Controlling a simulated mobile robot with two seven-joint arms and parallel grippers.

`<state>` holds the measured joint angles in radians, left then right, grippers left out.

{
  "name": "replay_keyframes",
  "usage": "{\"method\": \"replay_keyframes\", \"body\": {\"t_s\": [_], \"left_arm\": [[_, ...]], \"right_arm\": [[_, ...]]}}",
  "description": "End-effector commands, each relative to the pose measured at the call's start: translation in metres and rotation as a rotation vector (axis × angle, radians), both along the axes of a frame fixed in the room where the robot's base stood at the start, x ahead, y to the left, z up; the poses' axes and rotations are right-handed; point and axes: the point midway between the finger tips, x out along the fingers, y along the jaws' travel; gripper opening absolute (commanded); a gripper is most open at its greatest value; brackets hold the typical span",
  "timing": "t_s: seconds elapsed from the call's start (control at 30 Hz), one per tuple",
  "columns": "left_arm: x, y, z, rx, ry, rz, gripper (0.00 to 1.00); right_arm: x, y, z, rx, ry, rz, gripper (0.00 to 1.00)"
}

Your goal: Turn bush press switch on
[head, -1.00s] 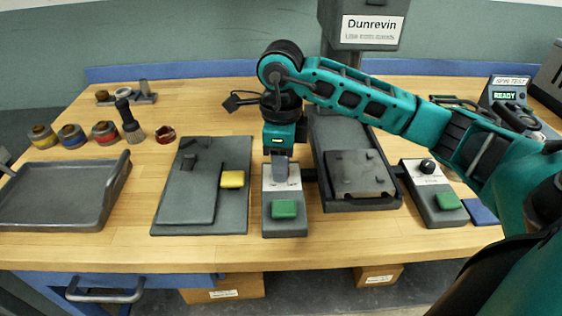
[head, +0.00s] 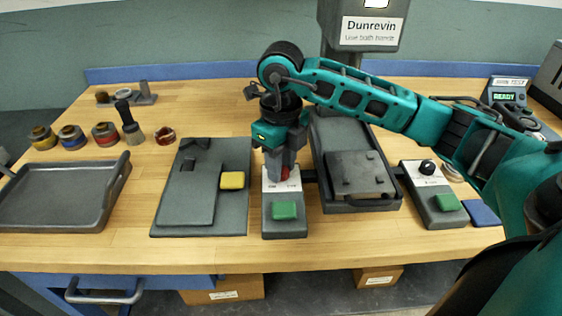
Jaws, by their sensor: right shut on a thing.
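A grey control box (head: 285,229) with a green button (head: 285,210) and a pale label plate stands in front of the press. My right gripper (head: 281,178) points down at the back part of this box. It is shut on a small red switch part (head: 285,173), which shows at its fingertips and is mostly hidden by them. The switch's exact position cannot be read. The press (head: 362,28) carries a sign reading "Dunrevin, Use both hands". My left gripper is not in view.
A second control box (head: 438,212) with a black knob and green button stands to the right, beside a blue pad (head: 484,212). A dark plate (head: 172,219) with a yellow block (head: 232,180) lies left. A grey tray (head: 60,195) and several coloured ring pots are further left.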

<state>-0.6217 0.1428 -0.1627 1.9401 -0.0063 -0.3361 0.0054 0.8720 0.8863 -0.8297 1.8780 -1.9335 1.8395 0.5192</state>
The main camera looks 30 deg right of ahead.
Motion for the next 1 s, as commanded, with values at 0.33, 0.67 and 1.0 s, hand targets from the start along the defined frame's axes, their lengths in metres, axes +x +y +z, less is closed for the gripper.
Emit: {"method": "replay_keyframes", "body": {"t_s": [0.33, 0.67, 1.0], "left_arm": [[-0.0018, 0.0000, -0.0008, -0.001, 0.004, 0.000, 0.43], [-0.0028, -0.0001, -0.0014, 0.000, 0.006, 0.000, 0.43], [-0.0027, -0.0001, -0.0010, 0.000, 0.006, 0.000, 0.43]], "right_arm": [[0.0005, -0.0003, 0.0008, 0.001, -0.002, -0.009, 0.01], [0.0004, -0.0002, 0.0006, -0.001, -0.001, -0.008, 0.54], [0.0006, 0.0000, 0.0048, 0.001, -0.003, -0.007, 0.57]]}}
